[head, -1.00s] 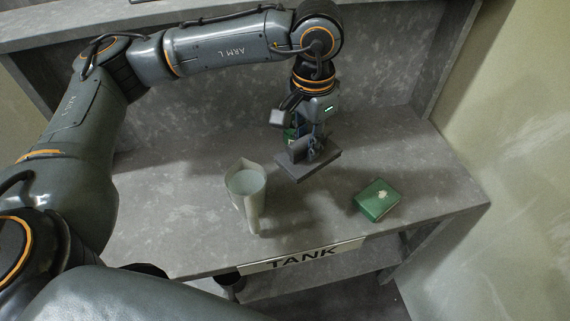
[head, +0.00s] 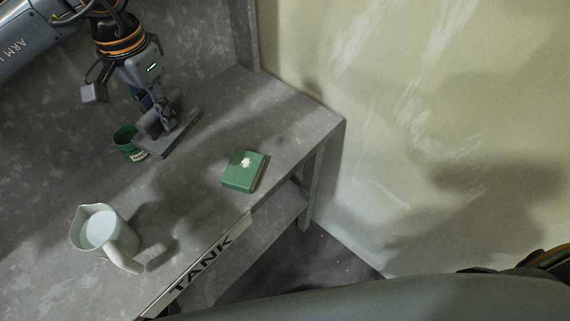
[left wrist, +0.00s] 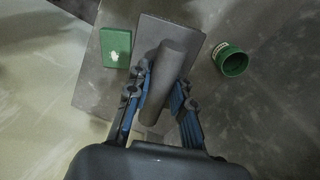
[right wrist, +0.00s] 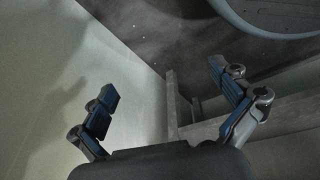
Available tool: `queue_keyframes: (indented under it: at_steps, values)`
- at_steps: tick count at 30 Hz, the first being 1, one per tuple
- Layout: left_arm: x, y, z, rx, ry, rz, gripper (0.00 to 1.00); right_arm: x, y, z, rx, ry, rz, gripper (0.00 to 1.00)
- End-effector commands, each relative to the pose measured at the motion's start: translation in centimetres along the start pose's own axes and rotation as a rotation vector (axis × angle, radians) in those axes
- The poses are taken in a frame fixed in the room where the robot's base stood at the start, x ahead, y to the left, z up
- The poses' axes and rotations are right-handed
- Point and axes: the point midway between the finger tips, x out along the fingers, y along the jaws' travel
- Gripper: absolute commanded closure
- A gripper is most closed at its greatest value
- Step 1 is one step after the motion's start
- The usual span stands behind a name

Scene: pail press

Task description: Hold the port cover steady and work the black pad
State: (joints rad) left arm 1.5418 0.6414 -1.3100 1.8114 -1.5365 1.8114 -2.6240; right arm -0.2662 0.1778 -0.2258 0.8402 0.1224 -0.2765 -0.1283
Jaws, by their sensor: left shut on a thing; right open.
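My left gripper (head: 160,112) is shut on the round bar handle (left wrist: 165,75) of a dark grey-black pad (head: 182,134). The pad is a flat rectangular plate, and it also shows in the left wrist view (left wrist: 195,40). It is low over the bench; I cannot tell whether it touches the top. I cannot pick out a port cover for sure in these views. My right gripper (right wrist: 162,80) is open and empty, with the floor and the bench frame beyond it. It is out of the head view.
A green box (head: 243,171) with a white emblem lies right of the pad. A green cup (head: 126,142) stands close to the pad's left. A pale pitcher (head: 103,230) of liquid stands at the front left. The bench edge bears a TANK sign (head: 203,262).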

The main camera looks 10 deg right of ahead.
Motion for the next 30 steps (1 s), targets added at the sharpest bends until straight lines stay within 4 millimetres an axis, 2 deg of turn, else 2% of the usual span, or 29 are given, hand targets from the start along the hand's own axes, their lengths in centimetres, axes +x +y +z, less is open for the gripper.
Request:
queue_keyframes:
  at_steps: [1, 7, 11, 16, 20, 24, 26, 27, 30]
  values:
    - [0.0, 0.0, 0.0, 0.0, 0.0, 0.0, 1.0, -0.5, 1.8, -3.0, -0.025, 0.048, 0.013, 0.0]
    - [0.0, 0.0, 0.0, -0.001, 0.0, 0.0, 1.0, -4.0, 6.2, -13.7, -0.132, 0.221, 0.037, 0.0]
    - [0.0, 0.0, 0.0, -0.001, 0.0, 0.0, 1.0, -7.5, 7.9, -20.4, -0.22, 0.334, 0.043, 0.0]
    - [0.0, 0.0, 0.0, -0.001, 0.0, 0.0, 1.0, -13.8, 8.6, -28.4, -0.357, 0.488, 0.039, 0.0]
    - [0.0, 0.0, 0.0, -0.001, 0.0, 0.0, 1.0, -19.5, 7.7, -33.6, -0.483, 0.605, 0.027, 0.0]
    - [0.0, 0.0, 0.0, -0.001, 0.0, 0.0, 1.0, -26.4, 5.4, -37.8, -0.64, 0.731, 0.004, 0.0]
    - [0.0, 0.0, 0.0, -0.001, 0.0, 0.0, 1.0, -29.4, 3.9, -38.9, -0.702, 0.781, -0.019, 0.0]
    - [0.0, 0.0, 0.0, -0.001, 0.0, 0.0, 1.0, -31.2, 2.5, -39.4, -0.716, 0.813, -0.062, 0.0]
    - [0.0, 0.0, 0.0, -0.001, 0.0, 0.0, 1.0, -34.3, -1.3, -39.6, -0.663, 0.854, -0.236, 0.0]
